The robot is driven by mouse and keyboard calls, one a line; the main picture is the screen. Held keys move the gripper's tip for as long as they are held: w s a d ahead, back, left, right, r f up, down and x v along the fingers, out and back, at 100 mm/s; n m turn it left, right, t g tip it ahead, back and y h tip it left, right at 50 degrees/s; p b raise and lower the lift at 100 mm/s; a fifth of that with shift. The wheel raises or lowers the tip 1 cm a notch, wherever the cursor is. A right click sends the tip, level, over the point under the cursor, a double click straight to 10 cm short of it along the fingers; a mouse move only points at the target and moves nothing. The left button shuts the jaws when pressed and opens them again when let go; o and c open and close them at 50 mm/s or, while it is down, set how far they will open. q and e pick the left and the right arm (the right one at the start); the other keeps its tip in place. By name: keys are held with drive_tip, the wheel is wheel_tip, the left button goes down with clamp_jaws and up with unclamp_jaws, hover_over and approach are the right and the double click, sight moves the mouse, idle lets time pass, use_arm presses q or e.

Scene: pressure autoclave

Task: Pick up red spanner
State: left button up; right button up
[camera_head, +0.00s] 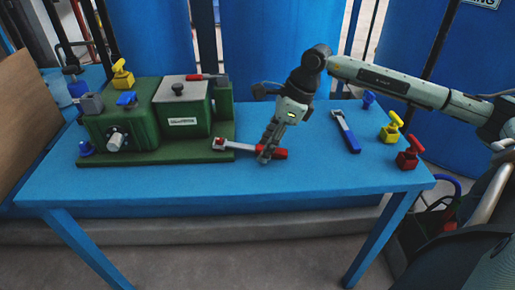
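The red spanner (245,148) lies on the blue table just right of the green machine's base. Its silver jaw end points left and its red handle points right. My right gripper (266,156) reaches down from the upper right, with its fingers at the spanner's handle and covering part of it. The fingers overlap in this view, so I cannot tell whether they are closed on the handle. The spanner looks level and on or very near the tabletop. My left gripper is not in view.
The green machine (150,155) fills the table's left half; a red-handled tool (202,77) lies on top. A blue-handled spanner (346,131) lies to the right. The table's (270,181) front strip is clear.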

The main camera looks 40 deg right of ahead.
sight(258, 146)
clamp_jaws()
drive_tip(key=shift+r, duration=0.1)
drive_tip(key=shift+r, duration=0.5)
wheel_tip(258, 146, up, 3)
drive_tip(key=shift+w+f, duration=0.1)
drive_tip(key=shift+f, duration=0.05)
drive_tip(key=a+r, duration=0.7)
drive_tip(key=a, duration=0.4)
drive_tip(key=shift+w+a, duration=0.2)
drive_tip(key=shift+a, duration=0.15)
drive_tip(key=shift+r, duration=0.1)
